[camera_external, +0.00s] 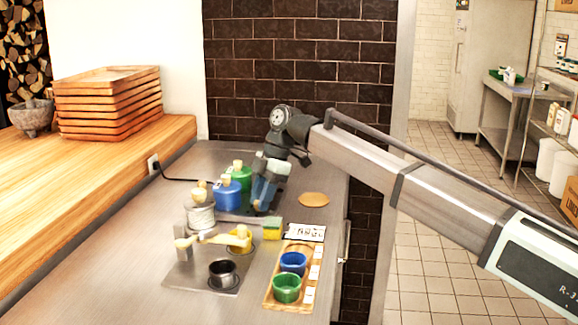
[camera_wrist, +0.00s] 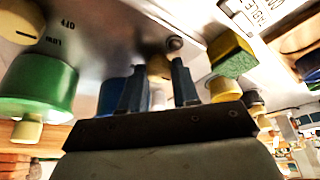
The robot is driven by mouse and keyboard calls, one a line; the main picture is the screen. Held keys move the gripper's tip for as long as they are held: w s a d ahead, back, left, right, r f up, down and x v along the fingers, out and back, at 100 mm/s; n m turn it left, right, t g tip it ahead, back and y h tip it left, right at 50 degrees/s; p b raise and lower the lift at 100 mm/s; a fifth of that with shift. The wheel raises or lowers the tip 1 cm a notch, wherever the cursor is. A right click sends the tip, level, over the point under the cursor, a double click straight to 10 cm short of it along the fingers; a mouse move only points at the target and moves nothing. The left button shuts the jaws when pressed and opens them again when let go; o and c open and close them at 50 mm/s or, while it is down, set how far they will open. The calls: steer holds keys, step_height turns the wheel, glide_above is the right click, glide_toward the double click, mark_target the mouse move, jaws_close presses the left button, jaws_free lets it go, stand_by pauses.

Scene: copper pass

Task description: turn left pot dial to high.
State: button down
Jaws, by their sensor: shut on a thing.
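My gripper (camera_external: 262,205) reaches down beside the blue pot (camera_external: 228,196) on the steel counter. In the wrist view, the fingers of my gripper (camera_wrist: 158,88) are closed around a tan dial (camera_wrist: 158,67), mostly hidden between them. The blue pot shows partly behind the left finger (camera_wrist: 112,92). The green pot (camera_external: 241,174) stands behind the blue one and is large at left in the wrist view (camera_wrist: 40,85). Another tan dial (camera_wrist: 20,24) is near it, beside the printed words OFF and LOW. The held dial's setting is hidden.
A yellow-green sponge (camera_external: 272,230) lies close in front of my gripper. A wooden tray (camera_external: 270,299) holds blue and green cups. A steel plate (camera_external: 185,277) carries a dark cup and a yellow bowl. A round tan disc (camera_external: 314,199) lies at right.

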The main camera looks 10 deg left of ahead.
steer(key=shift+m, duration=0.3)
steer(key=m, duration=0.1)
steer(key=m+t, duration=0.1)
steer(key=m, duration=0.1)
steer(key=m+y, duration=0.1)
steer(key=shift+s+d+m+t, duration=0.1)
steer(key=shift+s+m+t, duration=0.15)
steer(key=shift+m+t, duration=0.15)
steer(key=m+t, duration=0.1)
steer(key=m, duration=0.2)
steer(key=m+t, duration=0.1)
steer(key=m, duration=0.2)
steer(key=shift+s, duration=0.15)
steer(key=m+t, duration=0.1)
steer(key=m, duration=0.2)
steer(key=m+t+h, duration=0.1)
steer(key=m, duration=0.2)
steer(key=shift+s+a+m+t, duration=0.1)
steer(key=shift+a+m+t, duration=0.1)
steer(key=shift+m+t, duration=0.1)
steer(key=m+h, duration=0.1)
steer(key=m, duration=0.1)
steer(key=m+t, duration=0.1)
steer(key=m, duration=0.2)
steer(key=shift+a+h, duration=0.1)
steer(key=shift+h, duration=0.3)
steer(key=shift+m, duration=0.4)
steer(key=c, duration=0.8)
jaws_free()
steer(key=shift+c, duration=0.2)
